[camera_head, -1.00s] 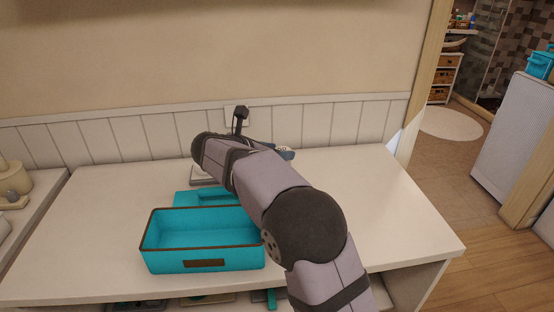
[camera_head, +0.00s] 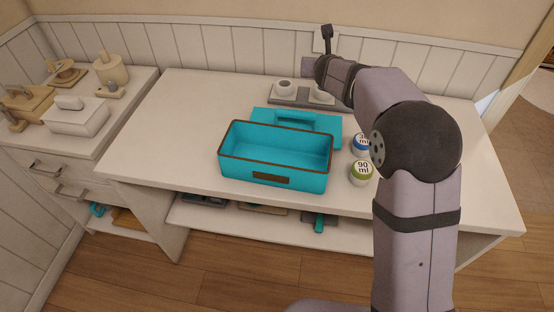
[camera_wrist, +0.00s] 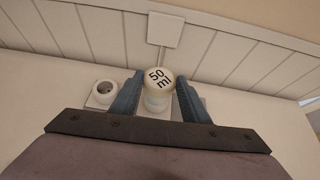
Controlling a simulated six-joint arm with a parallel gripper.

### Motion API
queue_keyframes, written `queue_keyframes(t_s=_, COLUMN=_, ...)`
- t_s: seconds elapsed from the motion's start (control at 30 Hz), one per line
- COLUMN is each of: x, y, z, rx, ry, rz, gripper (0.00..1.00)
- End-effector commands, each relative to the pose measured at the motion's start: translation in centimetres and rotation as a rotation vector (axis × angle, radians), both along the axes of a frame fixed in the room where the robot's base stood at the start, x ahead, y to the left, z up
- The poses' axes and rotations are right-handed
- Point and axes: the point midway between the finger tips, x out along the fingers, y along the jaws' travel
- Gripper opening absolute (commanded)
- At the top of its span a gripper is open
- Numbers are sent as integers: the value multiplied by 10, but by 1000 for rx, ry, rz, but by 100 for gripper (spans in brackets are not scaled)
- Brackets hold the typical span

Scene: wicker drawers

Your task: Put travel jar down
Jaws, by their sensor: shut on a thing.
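The travel jar (camera_wrist: 159,92), with a cream lid marked "50 ml" and a pale body, is between the two blue-grey fingers of my gripper (camera_wrist: 160,100) in the wrist view. The gripper is shut on it, and the lid faces the camera. A grey tray (camera_head: 290,101) with round white pieces lies at the back of the table in the head view, beside my wrist. In the wrist view one round white piece (camera_wrist: 105,92) is left of the jar. My wrist hides the fingers and jar in the head view. I cannot tell whether the jar touches the tray.
An open turquoise box (camera_head: 274,171) stands mid-table, its turquoise lid (camera_head: 327,128) behind it. A green-banded 90 ml jar (camera_head: 361,174) and a blue-banded jar (camera_head: 360,144) stand right of the box. The table's left side (camera_head: 170,130) is clear.

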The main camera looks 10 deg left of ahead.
Motion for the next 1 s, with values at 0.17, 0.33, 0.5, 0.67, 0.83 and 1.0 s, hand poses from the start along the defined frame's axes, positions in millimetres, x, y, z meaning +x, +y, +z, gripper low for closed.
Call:
queue_keyframes(t_s=0.17, x=-11, y=37, z=1, rx=-7, ry=2, rz=275, gripper=19)
queue_keyframes(t_s=0.33, x=-39, y=72, z=-3, rx=-13, ry=7, rz=550, gripper=19)
queue_keyframes(t_s=0.5, x=-83, y=102, z=-5, rx=-15, ry=12, rz=824, gripper=19)
queue_keyframes(t_s=0.67, x=-134, y=121, z=-5, rx=-14, ry=12, rz=1072, gripper=19)
queue_keyframes(t_s=0.83, x=-186, y=131, z=-1, rx=-8, ry=11, rz=1286, gripper=19)
queue_keyframes(t_s=1.0, x=-223, y=133, z=1, rx=1, ry=13, rz=1426, gripper=19)
